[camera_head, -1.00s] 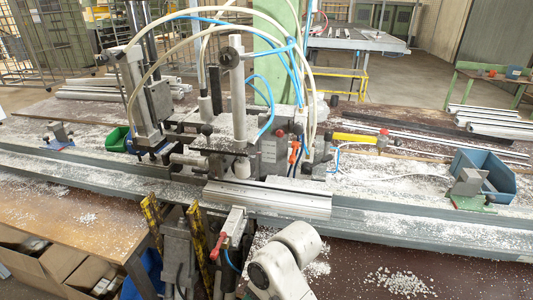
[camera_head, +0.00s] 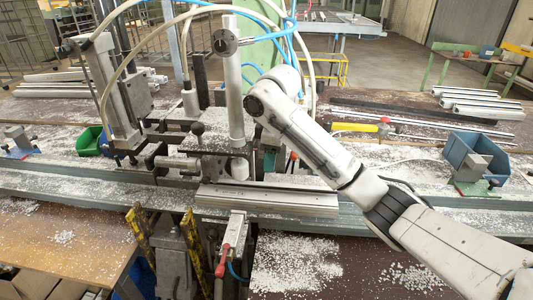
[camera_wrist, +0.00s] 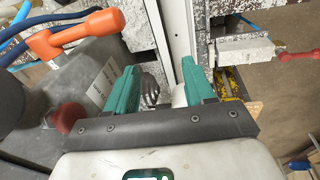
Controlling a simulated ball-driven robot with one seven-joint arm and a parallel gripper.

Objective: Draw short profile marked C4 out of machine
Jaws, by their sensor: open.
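The short profile (camera_head: 266,199), a pale ribbed aluminium bar, lies along the front of the machine (camera_head: 225,140) on the long grey rail. No C4 mark is readable. In the wrist view a pale strip (camera_wrist: 178,30), seemingly this profile, runs upright beyond the fingers. My gripper (camera_wrist: 160,85) is open, with its two green fingers apart and the strip's near end showing between or just beyond them. I cannot tell whether they touch it. In the head view my arm comes from the lower right, and its end is mostly hidden behind its own wrist.
A red-handled lever (camera_head: 222,262) stands in front of the rail; an orange handle (camera_wrist: 75,33) is close left of my fingers. Hoses arch above the machine. A blue bin (camera_head: 476,152) stands at right. White chips cover the bench.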

